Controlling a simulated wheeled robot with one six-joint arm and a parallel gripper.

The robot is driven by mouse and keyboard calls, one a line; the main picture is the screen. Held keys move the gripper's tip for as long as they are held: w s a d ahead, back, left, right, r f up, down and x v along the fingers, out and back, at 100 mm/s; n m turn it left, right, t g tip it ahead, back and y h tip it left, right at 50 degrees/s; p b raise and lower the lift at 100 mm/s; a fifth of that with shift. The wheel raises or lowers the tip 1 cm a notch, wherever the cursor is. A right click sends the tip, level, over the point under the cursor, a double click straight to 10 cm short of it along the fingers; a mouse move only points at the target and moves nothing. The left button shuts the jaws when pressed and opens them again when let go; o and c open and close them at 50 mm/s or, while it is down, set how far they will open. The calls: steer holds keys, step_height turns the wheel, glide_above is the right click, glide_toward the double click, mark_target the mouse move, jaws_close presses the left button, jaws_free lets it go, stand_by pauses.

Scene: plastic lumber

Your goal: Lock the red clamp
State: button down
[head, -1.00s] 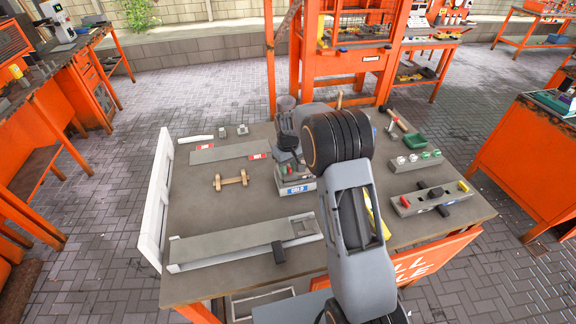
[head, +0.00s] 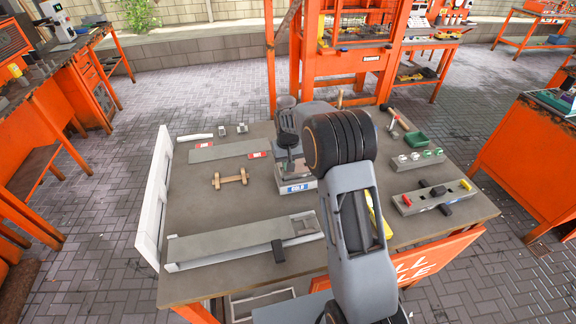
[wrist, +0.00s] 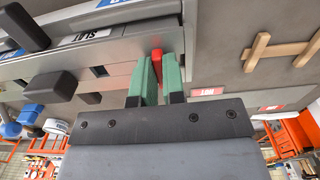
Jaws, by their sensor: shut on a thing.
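In the wrist view, the red clamp (wrist: 157,58) shows as a small upright red piece between the green fingertips of my gripper (wrist: 157,82). The fingers are shut on it, beside a grey metal fixture (wrist: 110,42) with a white label. In the head view, this fixture is the grey block with a blue and white label (head: 297,188) near the table's middle. My wrist is over it, and my arm hides part of it. The clamp itself is hidden in the head view, and I cannot tell its exact angle.
A wooden dumbbell-shaped piece (head: 230,178) lies left of the fixture. A long grey board (head: 222,242) lies at the front, with a flat grey plate (head: 222,151) behind.

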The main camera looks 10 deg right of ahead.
steer(key=c, duration=1.2)
jaws_free()
step_height(320, 180, up, 14)
steer(key=b, duration=0.1)
steer(key=shift+w, duration=0.1)
steer(key=s+t, duration=0.4)
steer(key=s, duration=2.3)
steer(key=shift+s+d+f, duration=0.15)
steer(key=shift+s+d, duration=0.1)
steer(key=shift+s, duration=0.05)
